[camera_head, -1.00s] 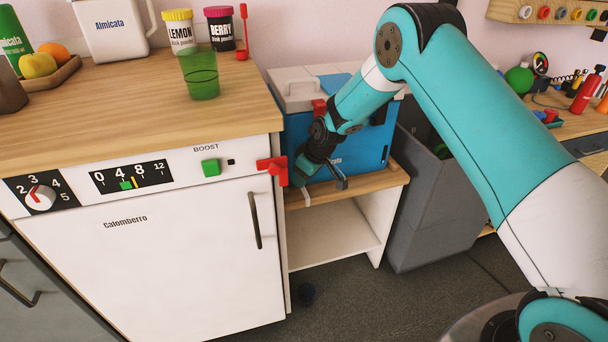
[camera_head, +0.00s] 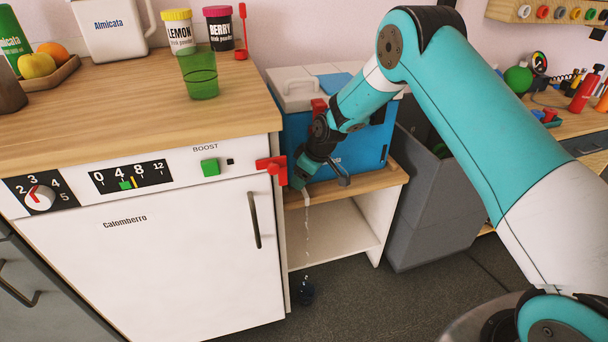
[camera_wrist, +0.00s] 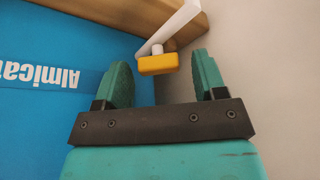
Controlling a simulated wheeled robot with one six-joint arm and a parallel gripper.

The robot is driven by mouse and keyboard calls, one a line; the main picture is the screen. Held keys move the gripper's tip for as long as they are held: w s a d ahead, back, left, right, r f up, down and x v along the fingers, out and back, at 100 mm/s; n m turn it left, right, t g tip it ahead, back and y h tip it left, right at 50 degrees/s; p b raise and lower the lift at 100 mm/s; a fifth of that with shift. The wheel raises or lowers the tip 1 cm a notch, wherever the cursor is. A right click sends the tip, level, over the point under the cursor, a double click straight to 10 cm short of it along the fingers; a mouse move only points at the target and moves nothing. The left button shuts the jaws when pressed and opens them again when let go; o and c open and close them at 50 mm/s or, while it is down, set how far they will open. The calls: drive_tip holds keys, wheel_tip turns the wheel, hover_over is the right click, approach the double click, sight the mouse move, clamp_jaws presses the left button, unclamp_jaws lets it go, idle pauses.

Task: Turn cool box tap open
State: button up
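The blue cool box (camera_head: 352,152) stands on a wooden-topped shelf, partly hidden by my arm. Its pale spout (camera_head: 306,198) points down over the shelf's front edge, and a thin stream of water (camera_head: 307,235) falls from it. In the wrist view, the yellow tap handle (camera_wrist: 157,64) sits on the white tap (camera_wrist: 176,28) near the cool box's blue wall (camera_wrist: 50,110). My gripper (camera_wrist: 162,70) is open, with one finger on each side of the handle and visible gaps. My gripper (camera_head: 320,176) is low at the box's front in the head view, where the handle is hidden.
A dark cup-like container (camera_head: 304,292) stands on the floor below the stream. A white fridge (camera_head: 170,260) with a red lever (camera_head: 270,168) is close on the left. A grey bin (camera_head: 430,215) stands right of the shelf.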

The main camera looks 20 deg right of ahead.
drive_tip(key=shift+w, duration=0.1)
drive_tip(key=m, duration=0.2)
drive_tip(key=m+t+h, duration=0.1)
drive_tip(key=m, duration=0.1)
drive_tip(key=shift+a+m+h+b, duration=0.15)
drive_tip(key=shift+m+h+b, duration=0.15)
drive_tip(key=shift+m+b, duration=0.1)
drive_tip(key=m, duration=0.2)
drive_tip(key=m+h+b, duration=0.1)
drive_tip(key=m, duration=0.1)
drive_tip(key=shift+a+f+t+h, duration=0.15)
drive_tip(key=shift+t+h, duration=0.15)
drive_tip(key=p+v, duration=0.3)
drive_tip(key=v, duration=1.5)
drive_tip(key=s+a+f+n+g+y+b, duration=0.1)
drive_tip(key=s+n+b, duration=0.1)
drive_tip(key=s+b, duration=0.4)
drive_tip(key=s+a+f+n+g+y+b, duration=0.1)
drive_tip(key=s+b, duration=0.5)
drive_tip(key=s, duration=0.9)
drive_tip(key=shift+a+f+n+g+y, duration=0.4)
drive_tip(key=shift+a+n+y, duration=0.1)
drive_tip(key=shift+a+y, duration=0.1)
drive_tip(key=shift+s, duration=0.25)
